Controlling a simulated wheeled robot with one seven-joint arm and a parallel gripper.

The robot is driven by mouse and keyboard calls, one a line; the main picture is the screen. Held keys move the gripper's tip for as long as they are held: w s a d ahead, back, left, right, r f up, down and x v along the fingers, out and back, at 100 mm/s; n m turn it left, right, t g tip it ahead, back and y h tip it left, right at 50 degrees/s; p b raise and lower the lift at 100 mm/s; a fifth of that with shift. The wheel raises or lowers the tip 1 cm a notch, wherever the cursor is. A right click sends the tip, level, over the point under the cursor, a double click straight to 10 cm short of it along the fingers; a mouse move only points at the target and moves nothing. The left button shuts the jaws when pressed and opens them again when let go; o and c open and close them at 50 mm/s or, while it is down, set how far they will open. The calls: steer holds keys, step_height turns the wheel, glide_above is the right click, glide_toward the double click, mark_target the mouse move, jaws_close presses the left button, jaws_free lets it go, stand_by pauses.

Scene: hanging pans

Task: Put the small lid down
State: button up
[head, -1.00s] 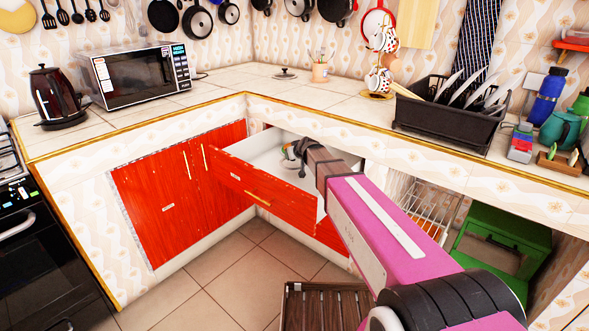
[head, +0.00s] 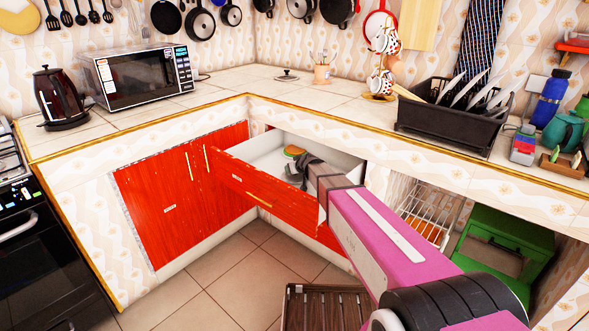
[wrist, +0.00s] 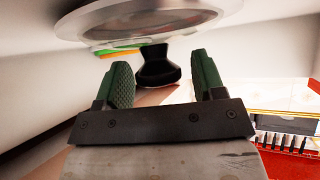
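A clear lid with a metal rim (wrist: 150,18) and a black knob (wrist: 158,66) fills the top of the wrist view. My gripper (wrist: 163,80) has its two green fingers apart, one on each side of the knob, with gaps showing between knob and fingers. In the head view my gripper (head: 304,171) is low inside the open drawer (head: 262,195), and this lid is not clearly visible there. I cannot tell what the lid rests on. Another small lid (head: 286,75) with a dark knob lies on the counter.
An orange and green item (head: 293,151) lies in the drawer, behind my gripper. The drawer's white side walls and red front surround my gripper. The counter (head: 255,88) above has free room. A microwave (head: 141,77), a kettle (head: 60,95) and a black dish rack (head: 450,120) stand on it.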

stand_by(0.3)
steer(key=shift+r, duration=0.2)
steer(key=v, duration=1.2)
steer(key=shift+f, duration=0.1)
stand_by(1.4)
